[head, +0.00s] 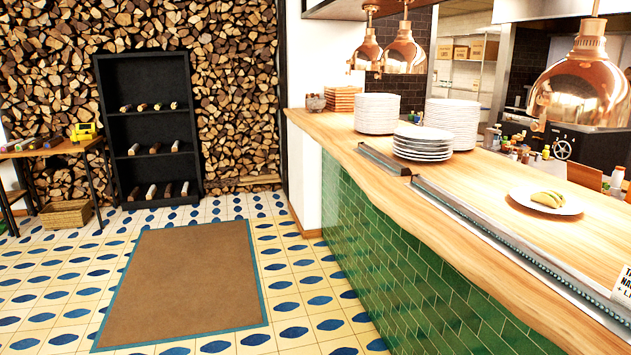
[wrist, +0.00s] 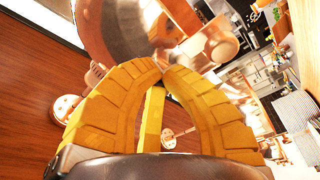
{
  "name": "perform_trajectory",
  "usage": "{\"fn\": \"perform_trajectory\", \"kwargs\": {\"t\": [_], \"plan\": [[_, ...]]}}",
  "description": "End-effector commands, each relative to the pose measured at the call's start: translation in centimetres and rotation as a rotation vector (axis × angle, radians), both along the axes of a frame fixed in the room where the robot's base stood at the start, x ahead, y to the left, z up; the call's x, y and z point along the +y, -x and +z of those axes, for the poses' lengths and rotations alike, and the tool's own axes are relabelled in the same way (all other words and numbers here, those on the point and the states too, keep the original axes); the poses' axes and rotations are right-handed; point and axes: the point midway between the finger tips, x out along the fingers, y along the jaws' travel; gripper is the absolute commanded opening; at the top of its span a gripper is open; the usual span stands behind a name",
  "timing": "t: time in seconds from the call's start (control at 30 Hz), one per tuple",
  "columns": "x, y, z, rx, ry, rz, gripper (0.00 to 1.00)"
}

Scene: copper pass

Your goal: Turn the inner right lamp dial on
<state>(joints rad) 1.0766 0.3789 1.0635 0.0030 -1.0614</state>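In the wrist view, my gripper (wrist: 163,66) has its two yellow fingers curved together, with the tips meeting and nothing seen between them. A large copper lamp (wrist: 118,28) fills the top, just beyond the tips. A pale rounded knob-like part (wrist: 221,46) is right of the tips; I cannot tell whether it is a dial. Small round copper fittings show on a reddish wooden surface, one at left (wrist: 68,108) and one lower in the middle (wrist: 168,138). I cannot tell which is the inner right lamp dial, or its setting. My gripper is not in the head view.
In the head view, copper lamps hang over the wooden counter (head: 330,127), one large at right (head: 585,88) and two farther back. The floor left of the green-tiled front is open, with a brown mat (head: 185,280).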

Motion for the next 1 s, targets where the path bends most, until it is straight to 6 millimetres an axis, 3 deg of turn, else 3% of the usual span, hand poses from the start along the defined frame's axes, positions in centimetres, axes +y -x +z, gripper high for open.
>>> {"fn": "perform_trajectory", "kwargs": {"t": [1.0], "plan": [[-0.2, 0.7, 1.4, -0.001, -0.001, -0.011, 0.00]]}}
